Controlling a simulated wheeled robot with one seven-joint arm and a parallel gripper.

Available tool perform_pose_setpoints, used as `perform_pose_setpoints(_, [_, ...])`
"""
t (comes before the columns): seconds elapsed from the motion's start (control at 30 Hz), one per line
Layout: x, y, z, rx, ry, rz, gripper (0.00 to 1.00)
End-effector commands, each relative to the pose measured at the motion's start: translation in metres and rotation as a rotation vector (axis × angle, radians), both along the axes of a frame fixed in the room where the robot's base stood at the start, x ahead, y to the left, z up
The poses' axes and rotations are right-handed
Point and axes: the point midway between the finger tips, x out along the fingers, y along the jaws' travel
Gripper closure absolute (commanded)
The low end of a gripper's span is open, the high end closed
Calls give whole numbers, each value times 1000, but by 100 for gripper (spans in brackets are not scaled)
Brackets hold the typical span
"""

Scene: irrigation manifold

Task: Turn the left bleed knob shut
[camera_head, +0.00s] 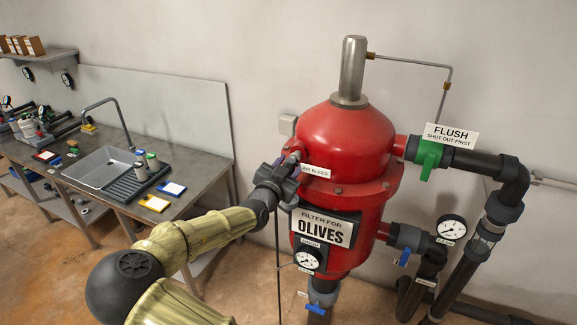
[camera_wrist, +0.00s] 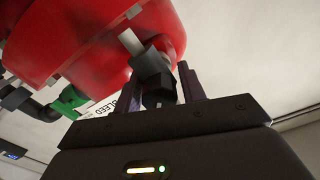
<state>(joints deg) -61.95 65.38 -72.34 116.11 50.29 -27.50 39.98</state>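The dark bleed knob (camera_wrist: 157,88) sits on a short grey stem at the side of the red filter vessel (camera_wrist: 95,45) in the wrist view. My gripper (camera_wrist: 162,92) has one finger on each side of the knob. The frames do not show clearly whether both fingers press on it. In the head view my gripper (camera_head: 288,172) is at the left side of the red vessel (camera_head: 342,140), beside the "AIR BLEED" label (camera_head: 316,171). There my gripper mostly hides the knob.
A green flush valve (camera_head: 428,156) with dark pipes is right of the vessel. The "OLIVES" sign (camera_head: 322,228) and a gauge (camera_head: 307,261) are below my gripper. A workbench (camera_head: 190,181) with a sink (camera_head: 103,167) stands at left.

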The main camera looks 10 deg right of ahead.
Motion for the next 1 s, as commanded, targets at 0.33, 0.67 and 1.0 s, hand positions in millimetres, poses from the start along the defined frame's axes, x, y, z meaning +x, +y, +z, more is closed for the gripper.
perform_pose_setpoints(0.33, [0, 0, 0, -4, 2, 0, 93])
perform_pose_setpoints(0.67, [0, 0, 0, -77, 54, -1, 93])
perform_pose_setpoints(1.0, [0, 0, 0, -270, 192, 0, 93])
